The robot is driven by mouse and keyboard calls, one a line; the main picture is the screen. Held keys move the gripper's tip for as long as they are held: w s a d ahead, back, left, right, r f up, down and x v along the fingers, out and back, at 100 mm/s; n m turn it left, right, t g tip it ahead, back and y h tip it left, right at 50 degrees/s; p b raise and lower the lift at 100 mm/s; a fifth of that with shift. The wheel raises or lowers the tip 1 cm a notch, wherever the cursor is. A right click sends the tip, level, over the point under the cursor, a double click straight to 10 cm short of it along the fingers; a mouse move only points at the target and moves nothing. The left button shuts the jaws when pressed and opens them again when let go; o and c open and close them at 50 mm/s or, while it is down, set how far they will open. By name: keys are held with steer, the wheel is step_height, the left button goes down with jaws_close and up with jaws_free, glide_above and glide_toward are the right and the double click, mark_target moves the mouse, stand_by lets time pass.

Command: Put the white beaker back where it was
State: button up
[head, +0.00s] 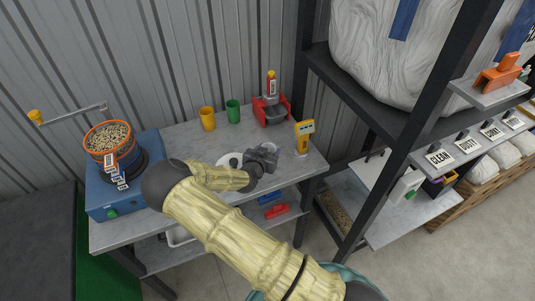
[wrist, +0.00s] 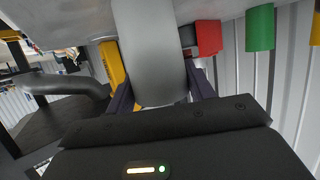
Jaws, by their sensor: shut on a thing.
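The white beaker (wrist: 150,55) looks pale grey in the wrist view, between the two fingers of my gripper (wrist: 162,88). The fingers are shut on its sides. Whether the beaker touches the bench top cannot be told. A yellow beaker (head: 208,118) and a green beaker (head: 233,111) stand side by side at the back of the bench.
A red device (head: 271,112) stands at the back right, a yellow meter (head: 304,137) at the right edge. A blue machine (head: 125,180) with a grain-filled pan (head: 108,138) fills the left end. A dark shelf post (head: 415,130) rises at right.

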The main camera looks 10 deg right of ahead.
step_height(320, 180, up, 10)
steer(key=shift+f+b, duration=0.1)
steer(key=shift+b, duration=1)
